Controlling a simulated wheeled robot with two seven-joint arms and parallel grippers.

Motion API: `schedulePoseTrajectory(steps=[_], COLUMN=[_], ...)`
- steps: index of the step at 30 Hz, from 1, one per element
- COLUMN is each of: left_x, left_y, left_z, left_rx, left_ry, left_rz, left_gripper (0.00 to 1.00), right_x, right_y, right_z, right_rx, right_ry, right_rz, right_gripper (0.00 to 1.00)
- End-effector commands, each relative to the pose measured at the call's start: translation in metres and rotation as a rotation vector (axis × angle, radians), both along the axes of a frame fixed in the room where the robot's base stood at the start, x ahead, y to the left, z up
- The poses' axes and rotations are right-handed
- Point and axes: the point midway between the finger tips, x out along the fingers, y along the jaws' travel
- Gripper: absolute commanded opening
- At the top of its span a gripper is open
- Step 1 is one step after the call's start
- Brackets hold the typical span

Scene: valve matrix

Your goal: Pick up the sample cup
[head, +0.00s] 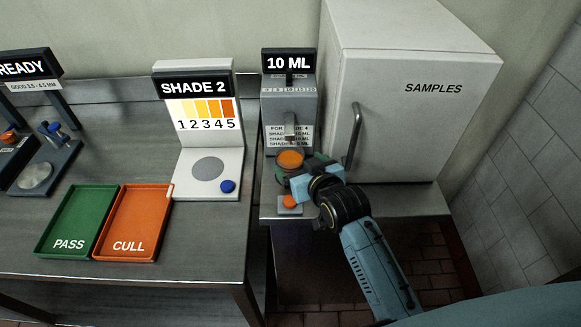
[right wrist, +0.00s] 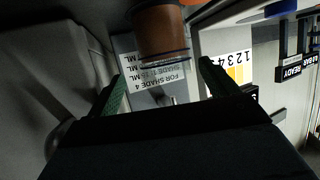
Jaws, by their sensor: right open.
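The sample cup (head: 290,159) holds orange liquid and stands upright under the dispenser's spout in the head view. In the right wrist view the cup (right wrist: 161,32) looks brown and appears upside down at the top. My right gripper (head: 300,171) is at the cup's near side, open. In the wrist view its two fingers (right wrist: 160,78) are spread wider than the cup, one toward each side, with a gap to both. How far the cup reaches between them is hard to tell. My left gripper is not in view.
The dispenser (head: 288,105) reads 10 ML and has an orange button (head: 290,202) in front. The SAMPLES cabinet (head: 405,110) stands close on the right. The SHADE 2 stand (head: 210,155) is left. Green PASS (head: 75,212) and orange CULL (head: 140,212) trays look empty.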

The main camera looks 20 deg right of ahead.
Motion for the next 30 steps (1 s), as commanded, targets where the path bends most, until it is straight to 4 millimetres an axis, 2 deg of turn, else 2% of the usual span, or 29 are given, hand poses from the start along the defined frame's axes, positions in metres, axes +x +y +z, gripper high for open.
schedulePoseTrajectory(steps=[9,13,23,30], left_x=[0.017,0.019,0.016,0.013], left_y=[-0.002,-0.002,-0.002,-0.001], left_z=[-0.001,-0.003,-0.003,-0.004], left_rx=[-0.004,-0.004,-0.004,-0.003], left_ry=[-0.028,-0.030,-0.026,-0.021], left_rz=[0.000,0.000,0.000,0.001], left_gripper=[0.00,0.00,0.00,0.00], right_x=[0.030,0.043,0.047,0.047], right_y=[0.012,0.013,0.013,0.013], right_z=[-0.014,-0.019,-0.022,-0.022], right_rx=[0.001,0.000,0.000,0.000], right_ry=[0.001,0.000,0.001,0.001], right_rz=[0.001,0.001,0.001,0.001], right_gripper=[0.86,0.86,0.86,0.55])
